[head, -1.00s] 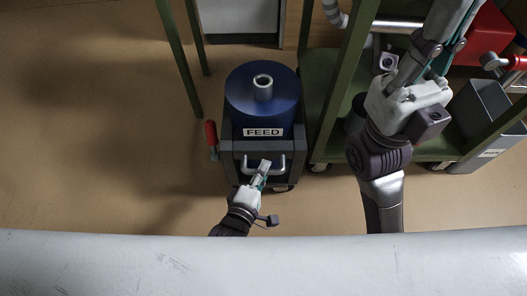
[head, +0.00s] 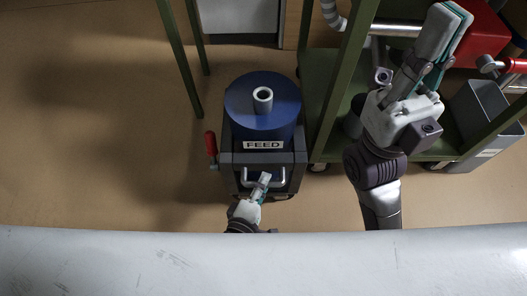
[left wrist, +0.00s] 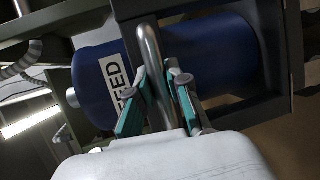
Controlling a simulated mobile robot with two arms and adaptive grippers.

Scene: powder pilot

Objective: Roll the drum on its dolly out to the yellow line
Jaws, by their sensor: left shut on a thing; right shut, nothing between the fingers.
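The blue drum (head: 275,118) with a FEED label stands upright on its dark grey dolly (head: 232,180). The dolly has a silver bar handle (head: 279,182) at its near side. My left gripper (head: 264,178) is shut on this handle. In the left wrist view the handle (left wrist: 151,62) runs between the two fingers (left wrist: 157,95), with the drum (left wrist: 95,82) behind it, seen tilted. My right gripper (head: 457,18) is shut and empty, raised over the green cart at the right. No yellow line shows in these views.
A green frame (head: 178,60) stands left of the drum. A green cart (head: 328,110) stands close on its right, with a grey bin (head: 480,120) and a red box (head: 485,38). A red lever (head: 211,143) sits at the dolly's left side. Floor at left is clear.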

